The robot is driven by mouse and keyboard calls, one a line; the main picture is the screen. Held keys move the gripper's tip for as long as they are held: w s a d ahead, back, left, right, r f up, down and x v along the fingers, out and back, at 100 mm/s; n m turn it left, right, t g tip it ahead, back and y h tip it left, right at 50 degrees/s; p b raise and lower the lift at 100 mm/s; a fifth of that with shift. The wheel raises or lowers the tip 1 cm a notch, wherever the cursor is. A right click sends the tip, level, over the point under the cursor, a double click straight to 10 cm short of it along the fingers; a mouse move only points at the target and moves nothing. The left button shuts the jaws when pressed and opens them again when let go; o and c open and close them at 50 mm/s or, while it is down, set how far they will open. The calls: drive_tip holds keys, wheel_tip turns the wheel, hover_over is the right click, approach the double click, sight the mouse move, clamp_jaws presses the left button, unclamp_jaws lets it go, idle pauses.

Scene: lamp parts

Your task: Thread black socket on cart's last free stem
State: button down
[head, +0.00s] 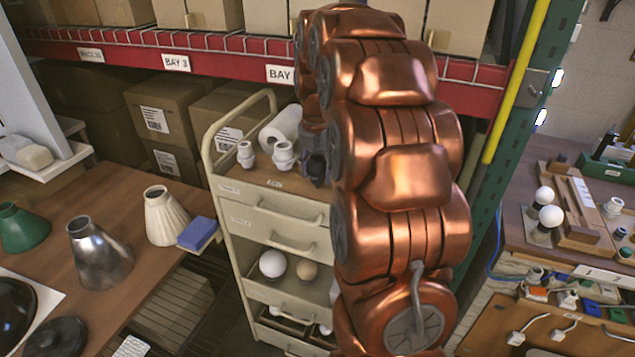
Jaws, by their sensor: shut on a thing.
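My gripper (314,162) is over the right part of the cart's top, partly hidden behind my copper arm. It is shut on a dark piece, seemingly the black socket; gripper and piece blend together at this size. The beige cart (278,212) stands in the middle with drawers below its top. Two white sockets stand upright on the cart top, one at the left (245,155) and one beside my gripper (283,157). Any stem under the gripper is hidden, so I cannot tell whether the dark piece touches one.
A white paper roll (280,128) lies behind the sockets. White and tan globes (273,263) sit on a lower cart shelf. The left table holds a ribbed cream shade (165,215) and a metal shade (98,255). A bench (545,255) with bulbs stands right.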

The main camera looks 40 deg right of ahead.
drive_tip(key=shift+s+f, duration=0.1)
drive_tip(key=shift+f, duration=0.15)
drive_tip(key=shift+f+m+b, duration=0.1)
drive_tip(key=shift+m+b, duration=0.35)
drive_tip(key=shift+m, duration=0.75)
drive_tip(key=m, duration=0.4)
drive_tip(key=shift+m+b, duration=0.3)
drive_tip(key=shift+b, duration=0.05)
drive_tip(key=shift+m, duration=0.9)
drive_tip(key=m+b, duration=0.1)
drive_tip(key=m, duration=0.4)
drive_tip(key=shift+s, duration=0.1)
drive_tip(key=m, duration=0.3)
drive_tip(key=shift+a+b, duration=0.1)
drive_tip(key=shift+b, duration=0.3)
drive_tip(key=m, duration=0.3)
drive_tip(key=shift+m, duration=0.4)
